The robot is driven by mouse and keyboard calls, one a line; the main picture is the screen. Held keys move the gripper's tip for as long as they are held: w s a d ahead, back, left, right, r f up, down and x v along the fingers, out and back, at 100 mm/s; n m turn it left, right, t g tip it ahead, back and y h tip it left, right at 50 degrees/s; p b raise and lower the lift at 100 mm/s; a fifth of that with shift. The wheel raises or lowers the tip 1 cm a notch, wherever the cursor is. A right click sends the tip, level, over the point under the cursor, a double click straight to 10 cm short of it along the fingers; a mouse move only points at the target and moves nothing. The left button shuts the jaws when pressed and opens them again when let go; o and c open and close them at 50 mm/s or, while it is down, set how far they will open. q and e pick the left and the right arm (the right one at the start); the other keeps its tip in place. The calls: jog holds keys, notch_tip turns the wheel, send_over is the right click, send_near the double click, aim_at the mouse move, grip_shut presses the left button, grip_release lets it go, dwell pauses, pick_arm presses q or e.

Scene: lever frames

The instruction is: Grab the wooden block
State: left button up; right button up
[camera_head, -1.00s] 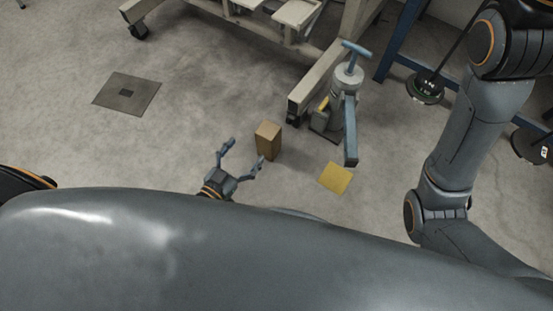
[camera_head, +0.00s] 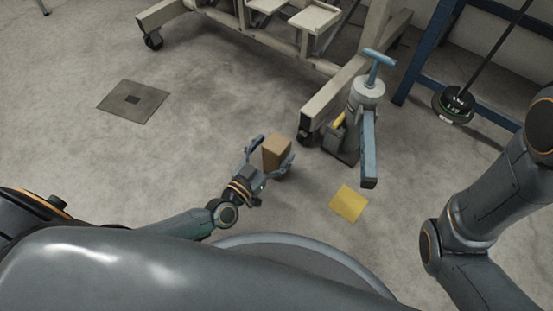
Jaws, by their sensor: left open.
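The wooden block (camera_head: 277,151) is a small brown upright box on the grey concrete floor, near the middle of the head view. My left gripper (camera_head: 273,150) is open, with one finger to the left of the block and the other at its right front side. The block shows between the two fingers. I cannot tell whether the fingers touch it. The block's lower part is partly hidden by the gripper. My right arm (camera_head: 490,205) shows at the right, but its gripper is out of view.
A grey pump-like device (camera_head: 364,110) with a blue handle stands right of the block, beside a beige wheeled frame (camera_head: 330,112). A yellow square (camera_head: 348,204) lies on the floor. A dark floor plate (camera_head: 134,102) is at left. Floor left of the block is clear.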

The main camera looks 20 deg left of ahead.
aim_at(284, 139)
pick_arm(q)
jog(key=b+x, duration=0.1)
jog(key=x, duration=0.1)
jog(key=f+b+x, duration=0.1)
jog(key=b+x, duration=0.1)
jog(key=shift+w+d, duration=0.15)
jog(key=shift+w+r, duration=0.15)
jog(key=shift+w, duration=0.1)
jog(key=shift+c, duration=0.4)
jog(key=shift+r, duration=0.1)
jog(key=c, duration=1.3)
